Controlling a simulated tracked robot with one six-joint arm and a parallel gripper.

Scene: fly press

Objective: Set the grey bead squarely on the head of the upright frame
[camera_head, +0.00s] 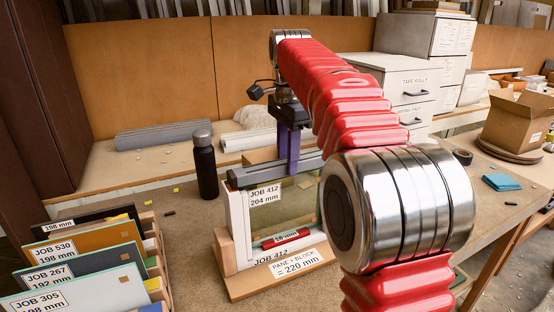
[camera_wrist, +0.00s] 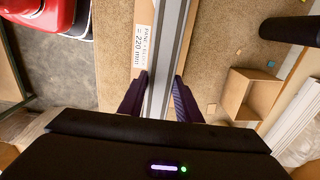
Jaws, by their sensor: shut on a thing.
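The grey bead (camera_head: 255,175) is a long straight bar lying across the top of the upright frame (camera_head: 236,225) in the head view. The frame is white, holds a pane labelled JOB 412, 204 mm, and stands on a wooden base. My gripper (camera_head: 290,165) has purple fingers pointing down and is shut on the bead near its middle. In the wrist view the bead (camera_wrist: 168,60) runs between both fingertips (camera_wrist: 160,92). The bead's left end is over the frame's left upright; I cannot tell whether it touches. My arm hides the frame's right side.
A black bottle (camera_head: 204,165) stands just left of the frame. A rack of labelled panes (camera_head: 85,265) fills the front left. Grey strips (camera_head: 165,135) lie on the back bench. White drawers (camera_head: 400,85) and a cardboard box (camera_head: 515,122) stand right. A red block (camera_head: 285,239) lies in the frame's base.

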